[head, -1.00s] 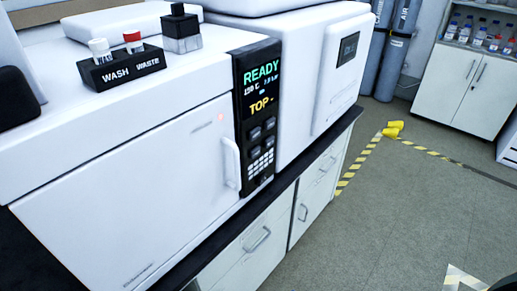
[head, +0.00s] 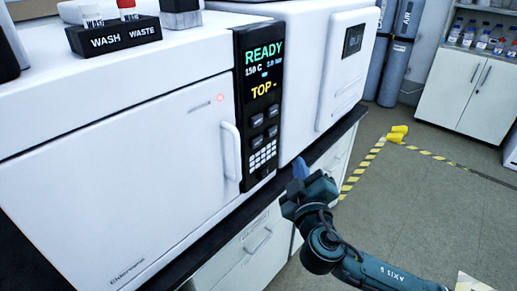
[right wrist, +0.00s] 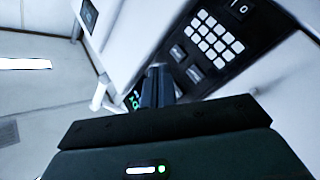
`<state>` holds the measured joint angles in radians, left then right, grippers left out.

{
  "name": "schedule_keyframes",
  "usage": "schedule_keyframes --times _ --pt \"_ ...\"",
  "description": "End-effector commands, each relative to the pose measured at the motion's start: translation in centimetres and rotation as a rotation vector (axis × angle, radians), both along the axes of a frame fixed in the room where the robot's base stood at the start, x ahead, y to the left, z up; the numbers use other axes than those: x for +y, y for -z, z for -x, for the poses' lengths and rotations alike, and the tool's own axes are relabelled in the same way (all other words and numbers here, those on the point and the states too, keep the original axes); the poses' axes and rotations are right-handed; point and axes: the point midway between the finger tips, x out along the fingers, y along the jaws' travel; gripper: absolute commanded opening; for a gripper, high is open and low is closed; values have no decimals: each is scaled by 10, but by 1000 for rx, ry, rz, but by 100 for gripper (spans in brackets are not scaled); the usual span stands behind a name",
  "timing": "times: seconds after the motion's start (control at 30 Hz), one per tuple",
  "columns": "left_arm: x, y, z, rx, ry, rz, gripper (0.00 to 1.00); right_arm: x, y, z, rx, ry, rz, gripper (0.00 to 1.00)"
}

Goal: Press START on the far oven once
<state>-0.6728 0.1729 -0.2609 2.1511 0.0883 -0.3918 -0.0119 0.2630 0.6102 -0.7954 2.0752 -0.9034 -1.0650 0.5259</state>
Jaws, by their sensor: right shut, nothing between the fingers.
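A white oven (head: 110,160) with a door handle fills the left of the head view. Its black control panel (head: 247,100) reads READY, 150 C and TOP, with several dark buttons (head: 265,126) above a white keypad (head: 263,155). I cannot read the button labels, so START cannot be picked out. A second white unit (head: 305,70) with a small dark screen (head: 353,40) stands farther right. My right gripper (head: 300,168) is shut and empty, in front of the bench edge, right of the keypad. In the right wrist view, its fingers (right wrist: 157,82) point toward the panel's buttons (right wrist: 186,62).
A black WASH/WASTE holder (head: 115,38) with vials stands on top of the oven. Cabinet drawers (head: 250,245) lie under the black bench edge. Gas cylinders (head: 395,60), a yellow object (head: 397,133) and striped tape are at the back right. The floor right of the bench is clear.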

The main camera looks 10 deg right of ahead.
Motion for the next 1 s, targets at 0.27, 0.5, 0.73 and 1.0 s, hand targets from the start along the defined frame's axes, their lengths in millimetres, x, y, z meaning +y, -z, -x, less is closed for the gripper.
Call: schedule_keyframes --times 0.27,0.5,0.73,1.0 --pt "-2 -3 1 -6 4 3 0 -1 -4 -1 -15 6 6 0" --pt "-1 -2 1 -3 4 2 0 4 -4 -7 -15 6 5 0" --pt "1 3 2 4 1 -2 0 23 -4 -31 -14 5 4 0" --pt "1 11 2 8 -3 4 0 44 -1 -58 -14 6 2 0"
